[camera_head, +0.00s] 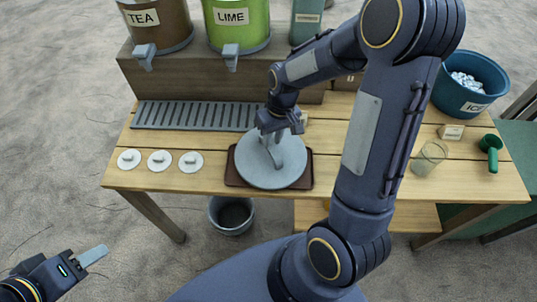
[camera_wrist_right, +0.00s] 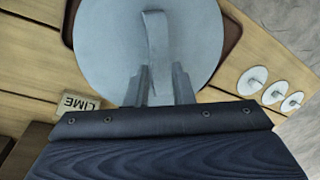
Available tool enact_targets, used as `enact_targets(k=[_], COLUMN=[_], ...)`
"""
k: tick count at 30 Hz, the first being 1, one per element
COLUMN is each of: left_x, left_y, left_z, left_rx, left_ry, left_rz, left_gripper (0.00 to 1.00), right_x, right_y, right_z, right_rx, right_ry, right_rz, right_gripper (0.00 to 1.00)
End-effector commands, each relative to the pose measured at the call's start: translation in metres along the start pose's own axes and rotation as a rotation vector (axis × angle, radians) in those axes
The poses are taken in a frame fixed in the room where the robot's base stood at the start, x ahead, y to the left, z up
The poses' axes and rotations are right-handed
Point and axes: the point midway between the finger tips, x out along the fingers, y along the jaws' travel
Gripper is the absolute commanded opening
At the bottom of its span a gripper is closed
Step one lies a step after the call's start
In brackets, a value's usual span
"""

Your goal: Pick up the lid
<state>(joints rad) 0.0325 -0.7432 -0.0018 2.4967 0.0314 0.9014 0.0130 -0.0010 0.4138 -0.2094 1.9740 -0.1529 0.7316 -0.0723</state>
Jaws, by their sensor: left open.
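A large round grey lid (camera_head: 262,172) with a raised handle strap lies on a brown tray (camera_head: 308,172) on the wooden table. The lid also fills the top middle of the right wrist view (camera_wrist_right: 105,45). My right gripper (camera_head: 278,138) is at the lid's far side, by its handle. In the wrist view its two fingers (camera_wrist_right: 160,85) stand apart with the near end of the handle between them. I see no clear contact between fingers and handle. My left gripper (camera_head: 88,258) is open and empty at the lower left, off the table; only one finger shows clearly.
Three small white knobbed discs (camera_head: 159,161) lie left of the tray. Behind are a slotted grille (camera_head: 190,115) and TEA (camera_head: 160,25) and LIME (camera_head: 236,22) dispensers. At right are an ICE bucket (camera_head: 445,95), a glass (camera_head: 428,158) and a green scoop (camera_head: 491,150).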

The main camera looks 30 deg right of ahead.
Motion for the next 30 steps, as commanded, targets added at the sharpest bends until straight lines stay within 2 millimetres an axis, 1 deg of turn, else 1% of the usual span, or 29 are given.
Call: enact_targets(k=[6, 10, 17, 18, 22, 23, 30], left_x=[-0.003, -0.004, -0.003, -0.003, -0.003, -0.003, -0.003], left_y=[0.002, 0.002, 0.002, 0.002, 0.002, 0.002, 0.002], left_z=[-0.002, -0.002, -0.002, -0.002, -0.002, -0.002, -0.002], left_rx=[0.0, 0.0, 0.0, 0.0, 0.0, 0.0, 0.0], left_ry=[0.0, 0.0, 0.0, 0.0, 0.0, 0.0, 0.0], left_rz=[0.0, 0.0, 0.0, 0.0, 0.0, 0.0, 0.0], left_gripper=[0.45, 0.45, 0.45, 0.45, 0.45, 0.45, 0.45], right_x=[0.034, 0.044, 0.046, 0.046, 0.045, 0.045, 0.045], right_y=[0.001, 0.001, 0.001, 0.001, 0.001, 0.001, 0.001], right_z=[-0.001, -0.002, -0.002, -0.002, -0.002, -0.002, -0.002], right_rx=[0.001, 0.001, 0.001, 0.001, 0.001, 0.001, 0.0], right_ry=[-0.005, -0.001, 0.001, 0.001, 0.001, 0.001, 0.001], right_rz=[-0.001, -0.001, -0.001, -0.001, -0.001, -0.001, -0.001], right_gripper=[0.21, 0.21, 0.21, 0.19, 0.02, 0.0, 0.0])
